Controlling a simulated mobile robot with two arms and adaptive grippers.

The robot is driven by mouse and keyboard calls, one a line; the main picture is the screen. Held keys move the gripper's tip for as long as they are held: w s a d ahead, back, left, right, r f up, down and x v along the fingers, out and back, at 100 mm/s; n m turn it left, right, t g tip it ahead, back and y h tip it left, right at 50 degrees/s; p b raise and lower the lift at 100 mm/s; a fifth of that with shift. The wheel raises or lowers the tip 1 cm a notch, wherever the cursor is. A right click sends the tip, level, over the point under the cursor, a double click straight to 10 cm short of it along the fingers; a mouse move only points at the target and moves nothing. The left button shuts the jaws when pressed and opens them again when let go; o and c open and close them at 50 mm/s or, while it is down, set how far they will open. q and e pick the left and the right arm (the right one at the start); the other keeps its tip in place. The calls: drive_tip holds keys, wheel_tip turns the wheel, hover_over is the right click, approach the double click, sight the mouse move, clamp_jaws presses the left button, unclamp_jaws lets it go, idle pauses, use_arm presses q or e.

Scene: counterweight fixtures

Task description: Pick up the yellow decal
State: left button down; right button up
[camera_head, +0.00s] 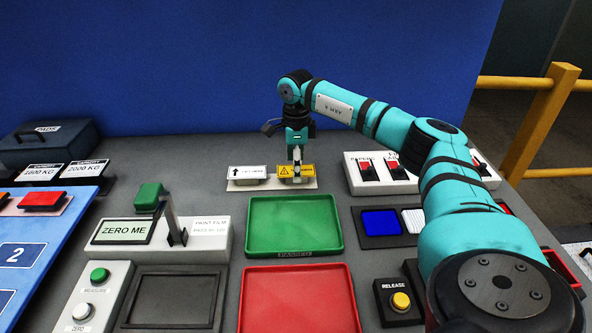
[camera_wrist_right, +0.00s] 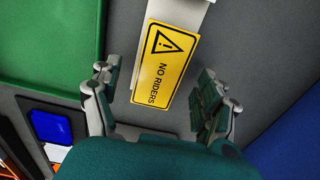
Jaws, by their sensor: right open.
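The yellow decal (camera_head: 303,171) lies on the right end of a pale strip at the back of the table, beside a white label. In the right wrist view the decal (camera_wrist_right: 164,65) reads "NO RIDERS" with a warning triangle. My right gripper (camera_head: 297,166) reaches down over the decal and partly hides it in the head view. In the right wrist view the gripper (camera_wrist_right: 160,95) is open, with one finger on each side of the decal's lower part. A gap shows between the decal and both fingers. My left gripper is not in view.
A white label (camera_head: 249,172) sits left of the decal. An empty green tray (camera_head: 293,226) and a red tray (camera_head: 297,300) lie in front. A switch panel (camera_head: 356,180) stands close to the right. A "ZERO ME" unit (camera_head: 209,236) stands at left.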

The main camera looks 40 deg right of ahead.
drive_tip(key=c, duration=0.9)
drive_tip(key=shift+r, duration=0.1)
